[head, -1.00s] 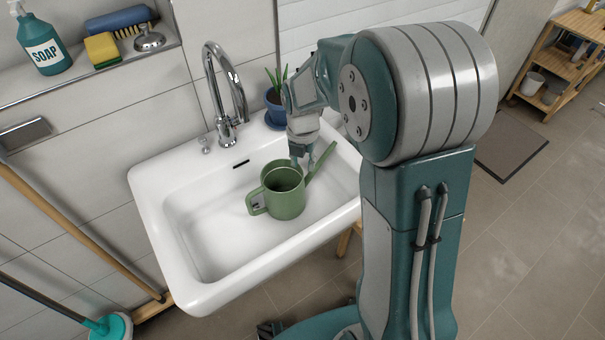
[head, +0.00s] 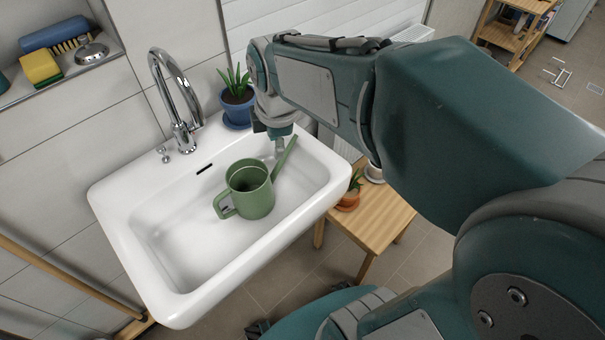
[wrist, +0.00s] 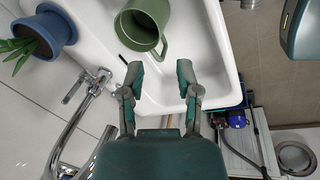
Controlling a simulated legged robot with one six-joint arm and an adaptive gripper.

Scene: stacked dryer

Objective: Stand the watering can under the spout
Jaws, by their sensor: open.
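The green watering can (head: 252,198) stands upright in the white sink (head: 165,285), right of and in front of the spout. Its handle points left and its long pouring spout points up to the right. The chrome tap with its curved spout (head: 158,62) rises at the sink's back edge; it also shows in the wrist view (wrist: 78,112). My gripper (head: 279,145) is behind the can near its pouring spout, partly hidden. In the wrist view my gripper (wrist: 160,78) has its fingers apart and nothing between them, with the can (wrist: 138,30) just beyond.
A blue plant pot (head: 237,107) stands at the sink's back right corner, close to my arm. A wooden stool (head: 375,218) with a small orange pot (head: 349,200) is right of the sink. The sink's left part is clear. A shelf holds a sponge (head: 41,68).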

